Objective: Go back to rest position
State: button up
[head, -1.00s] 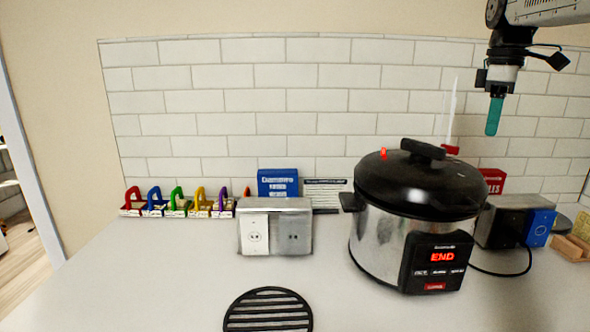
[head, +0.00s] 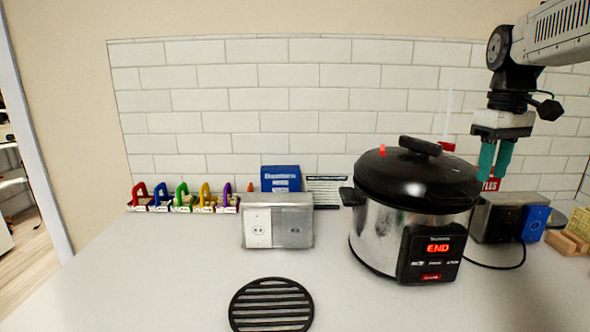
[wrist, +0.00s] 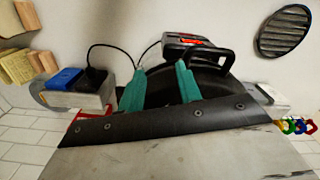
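My gripper (head: 495,158) is at the upper right of the head view, pointing down with its two teal fingers apart and nothing between them. It hangs to the right of the pressure cooker (head: 378,240) and above the metal outlet box with a blue face (head: 535,222). The cooker has a black lid, shut on the pot, and its display reads END. In the wrist view the gripper (wrist: 160,85) shows both teal fingers spread, with the dark cooker lid (wrist: 215,85) behind them.
A black round trivet (head: 271,305) lies on the counter in front. A double outlet box (head: 278,222) stands left of the cooker. Several coloured padlock-like items (head: 182,199) line the wall at left. Wooden blocks (head: 567,242) sit at the far right. The front left counter is clear.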

jog(key=s+a+f+m, duration=0.1)
jog(key=s+a+f, duration=0.2)
jog(key=s, duration=0.5)
jog(key=s+a+f+m+t, duration=0.1)
jog(key=s+a+f, duration=0.3)
jog(key=s, duration=0.5)
jog(key=s+a+f+m, duration=0.1)
jog(key=s+a+f, duration=0.3)
jog(key=s+f, duration=0.2)
jog(key=s, duration=0.2)
jog(key=shift+s+m+t, duration=0.3)
jog(key=shift+s, duration=0.1)
